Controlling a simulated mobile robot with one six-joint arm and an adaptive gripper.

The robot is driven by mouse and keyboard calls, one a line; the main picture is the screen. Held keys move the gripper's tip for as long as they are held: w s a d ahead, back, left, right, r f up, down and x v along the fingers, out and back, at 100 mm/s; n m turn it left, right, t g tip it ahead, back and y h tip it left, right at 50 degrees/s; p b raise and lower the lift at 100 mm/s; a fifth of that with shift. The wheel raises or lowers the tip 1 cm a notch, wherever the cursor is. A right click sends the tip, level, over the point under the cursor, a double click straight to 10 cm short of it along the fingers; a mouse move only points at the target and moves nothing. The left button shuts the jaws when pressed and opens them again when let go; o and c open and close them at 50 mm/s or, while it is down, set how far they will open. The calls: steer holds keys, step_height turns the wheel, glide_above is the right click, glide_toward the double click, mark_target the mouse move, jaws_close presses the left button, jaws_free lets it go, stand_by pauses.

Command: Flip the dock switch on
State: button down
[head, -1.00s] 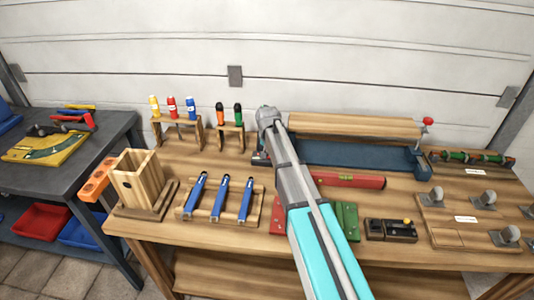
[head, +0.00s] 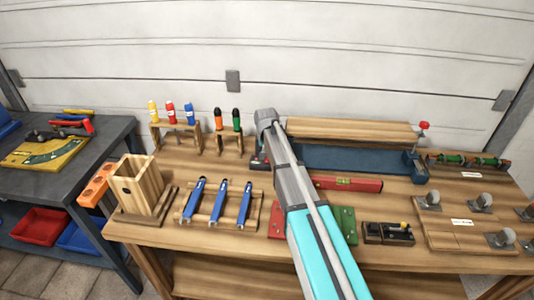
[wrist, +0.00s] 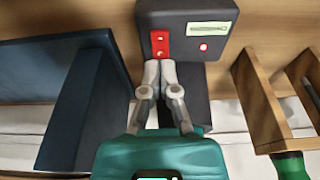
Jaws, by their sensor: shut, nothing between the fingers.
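The dock (wrist: 187,14) is a dark box at the top middle of the wrist view. I cannot tell the switch's position. My gripper (wrist: 160,64) is shut and empty, its fingertips at the lower edge of the red switch; I cannot tell whether they touch it. In the head view the dock (head: 257,162) is mostly hidden behind my arm at the back of the bench.
A blue vise-like block (wrist: 85,100) stands close left of my gripper. The bench also holds a red level (head: 345,184), blue tools (head: 220,202) and a wooden box (head: 138,185).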

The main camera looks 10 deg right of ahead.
mark_target(267, 159)
step_height(267, 159, up, 3)
steer(key=p, duration=0.2)
steer(key=shift+w+r+p, duration=0.1)
steer(key=shift+r+p, duration=0.05)
steer(key=shift+p, duration=0.2)
steer(key=s+a+r+p, duration=0.1)
steer(key=s+r+p, duration=0.3)
steer(key=r+p, duration=0.4)
steer(key=shift+s+a+r, duration=0.15)
steer(key=shift+s, duration=0.25)
steer(key=s+d+n+g, duration=0.1)
steer(key=s+d, duration=0.2)
steer(key=s, duration=0.9)
steer(key=s+d+n+g, duration=0.1)
steer(key=s+d, duration=0.2)
steer(key=s, duration=1)
steer(key=shift+s+f+n+y, duration=0.2)
steer(key=shift+s+n+y, duration=0.1)
steer(key=shift+n, duration=0.1)
